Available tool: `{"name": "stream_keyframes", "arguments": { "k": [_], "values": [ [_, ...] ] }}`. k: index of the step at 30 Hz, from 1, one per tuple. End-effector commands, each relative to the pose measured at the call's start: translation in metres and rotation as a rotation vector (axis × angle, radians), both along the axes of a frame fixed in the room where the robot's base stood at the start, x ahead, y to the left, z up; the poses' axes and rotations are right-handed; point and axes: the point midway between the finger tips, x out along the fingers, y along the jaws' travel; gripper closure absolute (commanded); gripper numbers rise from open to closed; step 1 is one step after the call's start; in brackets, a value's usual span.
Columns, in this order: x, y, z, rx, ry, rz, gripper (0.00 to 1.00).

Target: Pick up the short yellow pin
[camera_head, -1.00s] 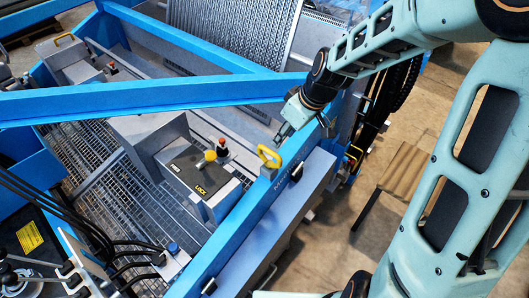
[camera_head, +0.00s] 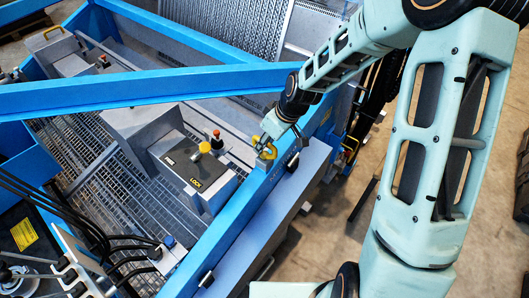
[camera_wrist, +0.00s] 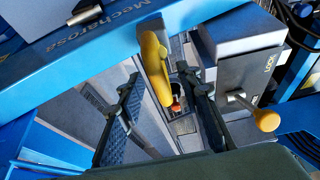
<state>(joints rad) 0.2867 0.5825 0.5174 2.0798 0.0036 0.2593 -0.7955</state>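A short yellow pin with a loop-shaped handle (camera_head: 266,151) stands at the blue beam, right of centre in the head view. In the wrist view the yellow handle (camera_wrist: 154,62) rises between my two fingers. My gripper (camera_head: 270,137) is at the handle in the head view and partly hides it. In the wrist view my gripper (camera_wrist: 160,76) is open, with one finger on each side of the handle and visible gaps. The pin's lower part is hidden.
A grey box marked LOCK (camera_head: 196,172) with a yellow ball knob (camera_head: 204,147) and a red knob (camera_head: 216,134) stands left of the beam. Another blue beam (camera_head: 130,88) crosses behind.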

Motion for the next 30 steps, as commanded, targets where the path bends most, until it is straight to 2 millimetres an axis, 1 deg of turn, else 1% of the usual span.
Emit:
{"name": "stream_keyframes", "arguments": {
  "k": [1, 3, 10, 11, 18, 20, 30],
  "values": [
    [0.0011, 0.0019, -0.0056, 0.0, 0.001, 0.0, 0.67],
    [0.0022, 0.0032, -0.0092, 0.0, 0.0, 0.0, 0.67],
    [0.0029, 0.0029, -0.0102, 0.0, 0.0, -0.001, 0.67],
    [0.0028, 0.003, -0.0102, 0.0, 0.0, -0.001, 0.69],
    [0.0027, 0.0029, -0.0101, 0.0, 0.0, -0.001, 0.95],
    [0.0028, 0.003, -0.0101, 0.0, 0.0, -0.001, 1.0],
    [0.0031, 0.003, -0.0096, 0.0, -0.002, -0.002, 1.0]
  ]
}}
